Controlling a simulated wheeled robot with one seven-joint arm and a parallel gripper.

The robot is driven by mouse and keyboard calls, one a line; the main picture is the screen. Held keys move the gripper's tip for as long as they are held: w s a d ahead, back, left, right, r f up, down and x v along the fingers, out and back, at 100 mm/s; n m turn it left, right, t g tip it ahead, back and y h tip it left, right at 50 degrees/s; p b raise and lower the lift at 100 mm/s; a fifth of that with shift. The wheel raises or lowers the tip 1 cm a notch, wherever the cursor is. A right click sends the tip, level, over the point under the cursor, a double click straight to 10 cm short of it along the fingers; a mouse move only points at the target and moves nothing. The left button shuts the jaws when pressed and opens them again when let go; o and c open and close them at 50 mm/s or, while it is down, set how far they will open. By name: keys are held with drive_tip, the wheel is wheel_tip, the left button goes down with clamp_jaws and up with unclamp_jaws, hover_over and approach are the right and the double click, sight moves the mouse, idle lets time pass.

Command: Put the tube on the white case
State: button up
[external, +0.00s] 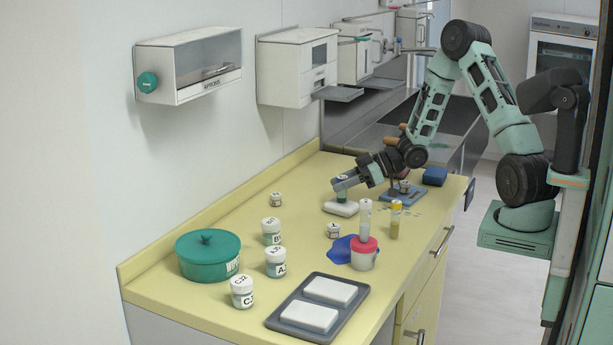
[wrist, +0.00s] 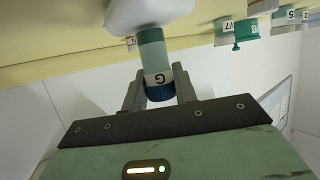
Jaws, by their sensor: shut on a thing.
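My gripper (external: 345,183) is shut on a small tube (external: 341,197) above the white case (external: 341,209). In the wrist view the tube (wrist: 153,53) shows a pale green body, a white label with a G and a dark blue cap. The gripper fingers (wrist: 160,90) close around it at the cap end. The white case (wrist: 145,12) is a low rounded block at the top of the wrist view, and the tube's far end meets its outline. I cannot tell whether the tube touches the case.
A pink-rimmed pot (external: 364,256) holding a clear tube and a yellow-capped tube (external: 395,220) stand in front. Several white-lidded jars (external: 276,262), a green lidded bowl (external: 208,256) and a grey tray (external: 273,318) occupy the near counter.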

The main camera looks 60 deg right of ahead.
drive_tip(key=shift+f, duration=0.15)
drive_tip(key=o, duration=1)
drive_tip(key=shift+c, duration=0.2)
drive_tip(key=shift+s+d+r, duration=0.1)
drive_tip(key=shift+s+r, duration=0.05)
drive_tip(key=shift+r, duration=0.1)
drive_tip(key=v, duration=1.1)
drive_tip(key=shift+s, duration=0.3)
drive_tip(key=shift+d+r, duration=0.1)
